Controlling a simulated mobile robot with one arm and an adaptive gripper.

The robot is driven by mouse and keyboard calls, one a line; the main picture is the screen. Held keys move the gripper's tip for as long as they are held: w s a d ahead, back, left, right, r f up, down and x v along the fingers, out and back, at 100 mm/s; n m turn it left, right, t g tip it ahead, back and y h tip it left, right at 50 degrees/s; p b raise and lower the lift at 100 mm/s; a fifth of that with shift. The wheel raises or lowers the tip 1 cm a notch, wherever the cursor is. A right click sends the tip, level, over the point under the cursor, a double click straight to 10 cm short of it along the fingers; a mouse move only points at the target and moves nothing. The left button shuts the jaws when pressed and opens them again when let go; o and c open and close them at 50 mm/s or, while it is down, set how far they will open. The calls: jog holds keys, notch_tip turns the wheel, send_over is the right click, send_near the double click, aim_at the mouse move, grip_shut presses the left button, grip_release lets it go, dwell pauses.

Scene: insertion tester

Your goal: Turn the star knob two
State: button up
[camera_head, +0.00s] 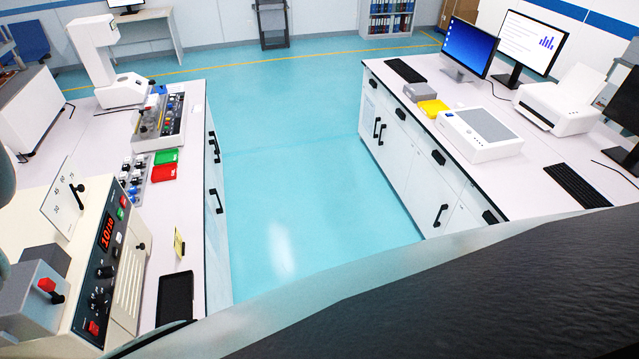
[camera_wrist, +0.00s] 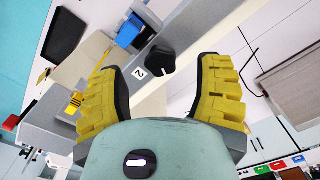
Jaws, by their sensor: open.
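A black star-shaped knob (camera_wrist: 162,60) sits on a grey bar in the wrist view. A small white label (camera_wrist: 139,73) beside it bears a sideways mark that reads as a 2. My gripper (camera_wrist: 160,66) is open, with one yellow-backed, dark-padded finger to the left of the knob and one to the right. Gaps show between the knob and both pads, and nothing is held. How far the knob lies beyond the fingertips is hard to tell. I cannot make out this knob or my gripper in the head view.
A blue block (camera_wrist: 130,30) stands by the bar, with a black tray (camera_wrist: 66,36) farther left. In the head view, a beige instrument (camera_head: 110,245) with a red display stands on the left bench. Monitors and a printer (camera_head: 558,100) stand on the right bench. The floor between is clear.

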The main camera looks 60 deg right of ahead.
jog(key=shift+s+a+f, duration=0.1)
jog(key=shift+a+f, duration=0.2)
jog(key=shift+f, duration=0.25)
jog(key=shift+d+f, duration=0.15)
jog(key=shift+f, duration=0.45)
jog(key=shift+o, duration=0.4)
jog(key=shift+w+d+f, duration=0.1)
jog(key=shift+w, duration=0.1)
grip_shut()
